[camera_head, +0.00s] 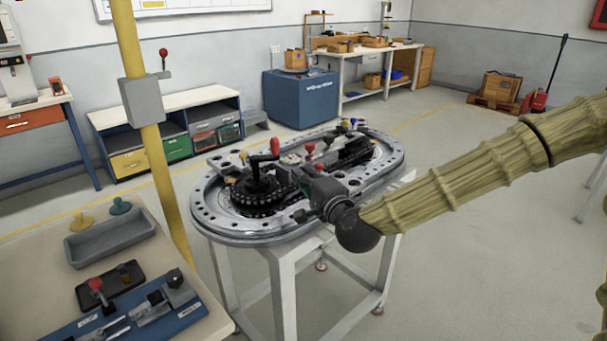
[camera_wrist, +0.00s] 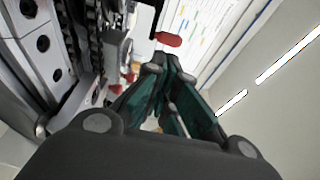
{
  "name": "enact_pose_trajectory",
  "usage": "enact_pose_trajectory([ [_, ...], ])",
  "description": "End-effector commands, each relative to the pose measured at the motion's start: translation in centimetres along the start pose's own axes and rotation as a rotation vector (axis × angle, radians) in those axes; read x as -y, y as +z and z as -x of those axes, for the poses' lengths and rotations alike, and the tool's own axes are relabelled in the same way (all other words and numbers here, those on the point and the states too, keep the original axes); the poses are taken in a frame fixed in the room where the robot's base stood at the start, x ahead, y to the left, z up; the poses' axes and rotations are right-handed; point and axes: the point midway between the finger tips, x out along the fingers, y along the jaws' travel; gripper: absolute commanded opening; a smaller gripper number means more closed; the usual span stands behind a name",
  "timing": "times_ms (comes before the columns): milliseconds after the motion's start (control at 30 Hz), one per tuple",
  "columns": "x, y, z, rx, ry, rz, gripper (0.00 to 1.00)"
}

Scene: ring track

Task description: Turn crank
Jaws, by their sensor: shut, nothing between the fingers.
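The crank is a black arm on a toothed black hub, with a red handle (camera_head: 275,146) standing up at its end. It sits on the left part of the oval grey ring track (camera_head: 212,212). My gripper (camera_head: 301,214) is over the track's near side, to the right of and below the handle in the head view. In the wrist view, the dark green fingers of my gripper (camera_wrist: 168,70) come together, empty. A red handle end (camera_wrist: 168,39) shows just beyond the fingertips; whether they touch it cannot be told.
Other red-knobbed parts (camera_head: 310,149) stand on the track right of the crank. A yellow post (camera_head: 152,130) rises at the left. A bench with a grey tray (camera_head: 108,240) and a blue fixture (camera_head: 190,318) is at the front left.

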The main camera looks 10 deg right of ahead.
Motion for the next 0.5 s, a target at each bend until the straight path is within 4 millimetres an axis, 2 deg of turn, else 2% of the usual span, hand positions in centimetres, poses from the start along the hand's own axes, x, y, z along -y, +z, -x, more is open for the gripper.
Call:
enact_pose_trajectory([
  [500,0.1,0.0,-8.6,0.000,0.000,0.003,0.00],
])
